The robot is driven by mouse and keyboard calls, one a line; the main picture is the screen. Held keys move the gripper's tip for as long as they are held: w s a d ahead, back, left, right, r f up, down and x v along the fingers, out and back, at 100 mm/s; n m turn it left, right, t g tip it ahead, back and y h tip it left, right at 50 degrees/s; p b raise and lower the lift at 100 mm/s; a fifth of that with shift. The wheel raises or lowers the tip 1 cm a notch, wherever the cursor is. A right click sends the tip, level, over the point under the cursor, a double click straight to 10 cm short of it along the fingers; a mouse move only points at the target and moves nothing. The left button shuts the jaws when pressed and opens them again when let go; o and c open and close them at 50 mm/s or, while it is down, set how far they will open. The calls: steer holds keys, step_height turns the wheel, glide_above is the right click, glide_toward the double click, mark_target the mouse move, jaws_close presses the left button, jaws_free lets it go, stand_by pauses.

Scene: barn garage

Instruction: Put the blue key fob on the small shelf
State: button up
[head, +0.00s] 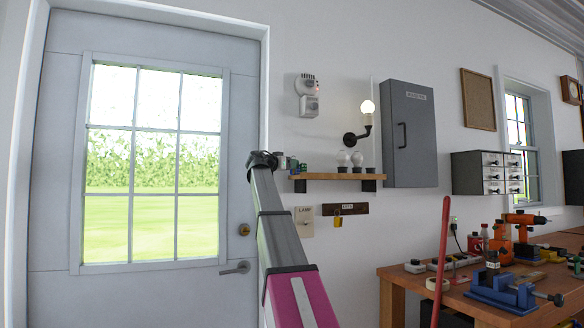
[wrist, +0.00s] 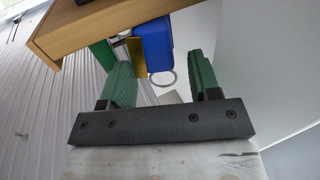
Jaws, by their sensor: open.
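The blue key fob (wrist: 157,42) shows in the wrist view as a blue block close by the edge of the small wooden shelf (wrist: 90,24). I cannot tell whether it touches the shelf. A thin ring (wrist: 162,78) shows below it. My gripper (wrist: 162,72) has its two green fingers apart, with the fob just beyond the gap and nothing clamped. In the head view, the small shelf (head: 330,176) is on the wall right of the door, and my gripper (head: 285,163) is at its left end. The fob is not clearly visible there.
Bulbs (head: 350,159) stand on the shelf's right part. A key rail (head: 345,209) with a yellow padlock is below it. A grey cabinet (head: 409,135) and lit wall lamp (head: 366,108) are close by. A cluttered workbench (head: 400,278) stands at right.

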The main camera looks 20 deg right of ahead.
steer(key=v, duration=1)
steer(key=shift+s+a, duration=0.15)
steer(key=s+a+f+n+g+y, duration=0.15)
steer(key=f+n+y, duration=0.25)
steer(key=f, duration=2)
steer(key=a+f+n+y, duration=0.2)
steer(key=f+n+y, duration=0.2)
steer(key=f, duration=2.1)
steer(key=s+a+f+n+g+y, duration=0.1)
steer(key=s+a+f+g+y, duration=0.1)
steer(key=s+f, duration=0.7)
steer(key=s+a+f+n+g+y, duration=0.2)
steer(key=s+f, duration=0.7)
steer(key=f, duration=0.6)
steer(key=s+a+f+n+g+y, duration=0.2)
steer(key=s+a+f+y, duration=0.2)
steer(key=s+f, duration=0.5)
step_height(320, 180, down, 3)
steer(key=shift+s+a+r, duration=0.1)
steer(key=shift+s+a, duration=0.2)
steer(key=shift+a, duration=0.2)
